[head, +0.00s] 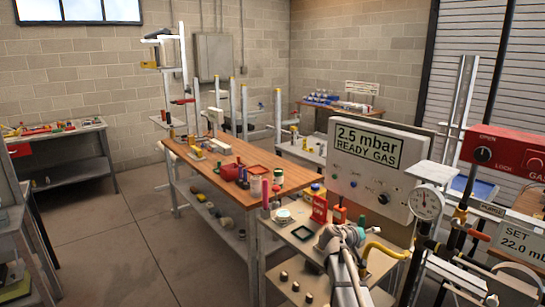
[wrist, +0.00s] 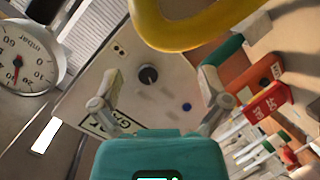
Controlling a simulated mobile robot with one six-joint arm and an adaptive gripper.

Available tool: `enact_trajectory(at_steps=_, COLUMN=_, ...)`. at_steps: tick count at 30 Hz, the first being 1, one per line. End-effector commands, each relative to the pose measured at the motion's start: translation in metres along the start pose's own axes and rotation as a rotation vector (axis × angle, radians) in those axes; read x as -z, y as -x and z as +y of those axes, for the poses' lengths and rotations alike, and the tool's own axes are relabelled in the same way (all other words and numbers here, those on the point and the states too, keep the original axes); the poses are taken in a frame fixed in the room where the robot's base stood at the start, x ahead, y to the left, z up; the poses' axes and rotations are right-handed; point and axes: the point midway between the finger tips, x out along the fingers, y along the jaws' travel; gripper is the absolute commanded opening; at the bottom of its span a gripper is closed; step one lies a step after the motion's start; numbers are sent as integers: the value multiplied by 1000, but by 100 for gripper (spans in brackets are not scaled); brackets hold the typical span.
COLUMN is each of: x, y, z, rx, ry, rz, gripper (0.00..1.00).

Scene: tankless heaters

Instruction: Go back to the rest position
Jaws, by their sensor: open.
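My gripper (wrist: 160,80) is open in the wrist view, its two pale grey fingers spread apart above its teal body, with nothing seen between them. It faces the grey control panel (wrist: 120,60), with a black knob and a blue button behind the gap. A yellow curved pipe or handle (wrist: 190,32) passes close across the top. In the head view my grey arm reaches up from the bottom edge to the front of the small bench; its fingers are hard to make out. The panel (head: 340,190) there reads "2.5 mbar READY GAS".
A round pressure gauge (head: 426,203) stands right of the panel and shows in the wrist view (wrist: 25,65). A red block (head: 319,208) stands on the bench near my arm. A wooden workbench (head: 290,177) with small parts is behind. The floor (head: 110,235) at left is clear.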

Motion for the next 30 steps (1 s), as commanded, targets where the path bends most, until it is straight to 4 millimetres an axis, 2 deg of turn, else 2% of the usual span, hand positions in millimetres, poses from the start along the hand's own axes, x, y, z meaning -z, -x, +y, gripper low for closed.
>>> enact_trajectory(at_steps=1, x=-18, y=9, z=0, rx=36, ry=-7, rz=-45, gripper=95)
enact_trajectory(at_steps=6, x=-66, y=34, z=-13, rx=173, ry=-18, rz=-199, gripper=95)
enact_trajectory(at_steps=11, x=-108, y=64, z=-28, rx=321, ry=-15, rz=-335, gripper=95)
enact_trajectory(at_steps=18, x=-164, y=122, z=-48, rx=576, ry=13, rz=-513, gripper=95)
enact_trajectory(at_steps=24, x=-201, y=179, z=-60, rx=808, ry=52, rz=-629, gripper=95)
enact_trajectory(at_steps=30, x=-222, y=221, z=-65, rx=981, ry=87, rz=-693, gripper=95)
